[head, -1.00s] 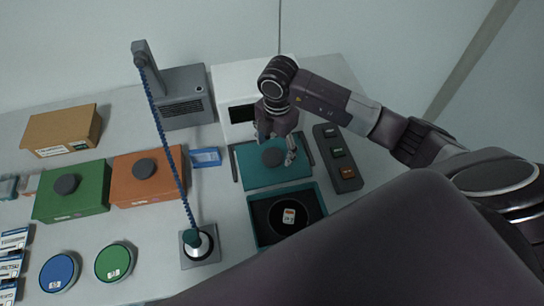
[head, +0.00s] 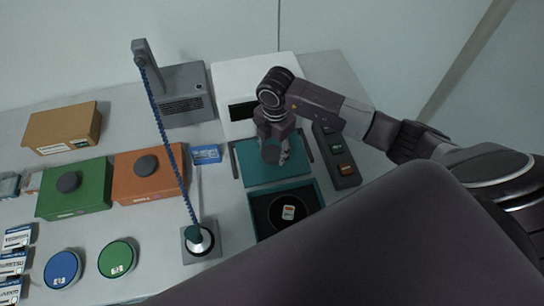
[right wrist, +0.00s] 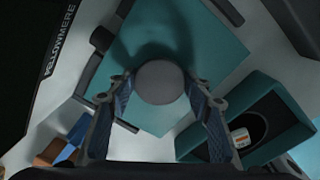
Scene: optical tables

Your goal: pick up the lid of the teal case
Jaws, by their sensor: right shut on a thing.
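The teal lid (head: 252,172), a flat plate with a round dark grey knob (head: 271,155), lies behind the open teal case (head: 256,239). The case has a dark inside with a black disc and a small labelled item in it. My right gripper (head: 274,151) is over the lid and shut on its knob. In the right wrist view the knob (right wrist: 160,82) sits between the two fingers, with the teal lid (right wrist: 205,45) beneath. Whether the lid is clear of its support I cannot tell. My left gripper is not in view.
Dark bars flank the lid. A white box-shaped device (head: 233,75) stands behind it, and a dark panel with coloured buttons (head: 336,152) is at its right. Green (head: 75,195) and orange boxes (head: 150,180) are farther left.

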